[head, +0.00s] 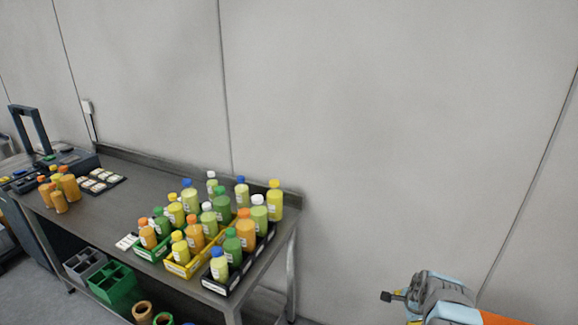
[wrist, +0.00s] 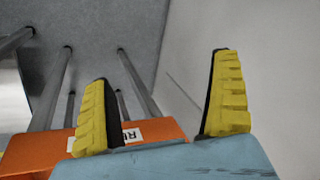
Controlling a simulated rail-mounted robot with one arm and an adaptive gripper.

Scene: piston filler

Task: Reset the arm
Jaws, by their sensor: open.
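My gripper (wrist: 160,100) shows in the wrist view with two yellow ribbed fingers spread wide apart. Nothing is between them. Behind the fingers, the wrist view shows grey floor, a pale wall and metal legs. In the head view, part of my arm (head: 440,300), grey, light blue and orange, is at the lower right, in front of the bare wall and well to the right of the table. The fingertips are not clear in the head view.
A steel table (head: 110,215) at left carries green, yellow (head: 178,268) and black crates of capped bottles. More orange bottles (head: 70,187) stand at its left, near a dark machine (head: 72,160). Bins (head: 113,283) sit below. The space right of the table looks free.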

